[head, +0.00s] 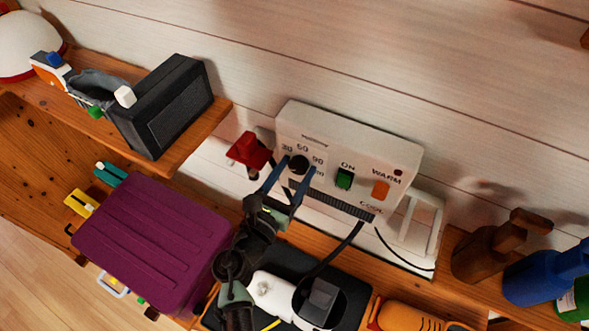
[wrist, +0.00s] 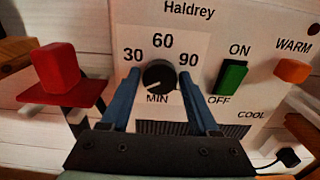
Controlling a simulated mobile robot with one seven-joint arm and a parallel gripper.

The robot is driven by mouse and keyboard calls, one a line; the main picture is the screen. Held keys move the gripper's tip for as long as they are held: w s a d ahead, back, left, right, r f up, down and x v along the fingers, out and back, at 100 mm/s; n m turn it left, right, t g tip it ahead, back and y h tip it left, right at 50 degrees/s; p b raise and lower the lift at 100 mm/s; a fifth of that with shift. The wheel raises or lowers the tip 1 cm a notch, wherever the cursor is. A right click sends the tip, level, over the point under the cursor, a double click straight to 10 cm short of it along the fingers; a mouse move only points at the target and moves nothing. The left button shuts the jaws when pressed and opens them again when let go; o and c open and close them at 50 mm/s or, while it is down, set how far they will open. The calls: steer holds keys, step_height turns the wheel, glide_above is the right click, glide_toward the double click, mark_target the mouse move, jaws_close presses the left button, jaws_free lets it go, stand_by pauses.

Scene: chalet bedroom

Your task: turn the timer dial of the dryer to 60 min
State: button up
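The dryer (head: 343,135) is a white wall box labelled Haldrey, and its front also shows in the wrist view (wrist: 212,45). Its timer dial (wrist: 158,77) is a round black knob, also seen in the head view (head: 299,164). The marks 30, 60 and 90 surround it, with 60 straight above; the lower right of the scale is partly hidden by a finger. I cannot clearly make out where the dial points. My gripper (wrist: 160,74) is open, its blue fingers on either side of the dial, with small gaps visible; it also shows in the head view (head: 296,166).
A green ON/OFF switch (wrist: 231,77) and an orange WARM/COOL switch (wrist: 291,71) sit right of the dial. A red object (wrist: 58,75) stands close on the left. A black speaker-like box (head: 165,105) is on the shelf; a purple suitcase (head: 150,240) lies below.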

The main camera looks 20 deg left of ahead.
jaws_close()
